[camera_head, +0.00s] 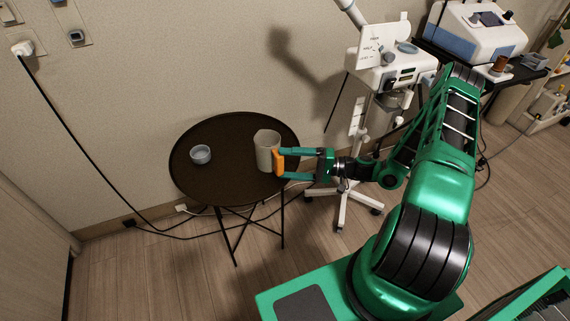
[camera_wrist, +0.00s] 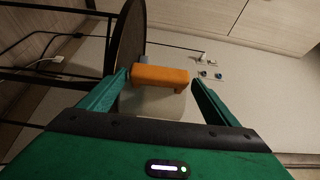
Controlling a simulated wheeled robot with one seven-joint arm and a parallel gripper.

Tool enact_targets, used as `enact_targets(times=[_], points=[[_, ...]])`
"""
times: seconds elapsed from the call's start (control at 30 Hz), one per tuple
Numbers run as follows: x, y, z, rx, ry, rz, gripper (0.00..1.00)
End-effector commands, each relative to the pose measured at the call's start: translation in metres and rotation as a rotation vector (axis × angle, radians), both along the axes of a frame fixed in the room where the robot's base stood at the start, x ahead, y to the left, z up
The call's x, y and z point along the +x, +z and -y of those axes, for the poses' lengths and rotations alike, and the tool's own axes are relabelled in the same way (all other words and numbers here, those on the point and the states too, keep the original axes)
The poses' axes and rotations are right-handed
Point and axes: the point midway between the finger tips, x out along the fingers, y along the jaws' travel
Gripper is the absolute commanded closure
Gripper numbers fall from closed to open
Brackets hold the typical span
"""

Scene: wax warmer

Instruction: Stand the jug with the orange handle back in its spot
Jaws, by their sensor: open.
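The jug (camera_head: 266,148) is pale and cup-shaped and stands upright on the round dark table (camera_head: 215,188). Its orange handle (camera_head: 279,162) faces my gripper (camera_head: 294,164). My gripper is open, with its fingers to either side of the handle. In the wrist view the orange handle (camera_wrist: 160,77) lies between the two green fingertips (camera_wrist: 160,80), with a visible gap on the right. The jug's pale body (camera_wrist: 153,104) shows below it, partly hidden by my gripper.
A small grey-blue bowl (camera_head: 200,154) stands on the table's left part. A white wheeled stand with a device (camera_head: 384,72) is behind my arm at the right. A white and blue machine (camera_head: 478,32) sits on a dark shelf at the back right. Cables lie on the floor.

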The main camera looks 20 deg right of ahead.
Motion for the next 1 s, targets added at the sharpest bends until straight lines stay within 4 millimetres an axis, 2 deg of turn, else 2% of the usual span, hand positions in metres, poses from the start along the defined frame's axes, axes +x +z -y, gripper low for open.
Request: enact_targets(times=[0.03,1.0], points=[[-0.002,-0.006,0.005,-0.012,-0.004,-0.01,0.04],[-0.016,-0.005,0.032,-0.009,-0.002,-0.008,0.04]])
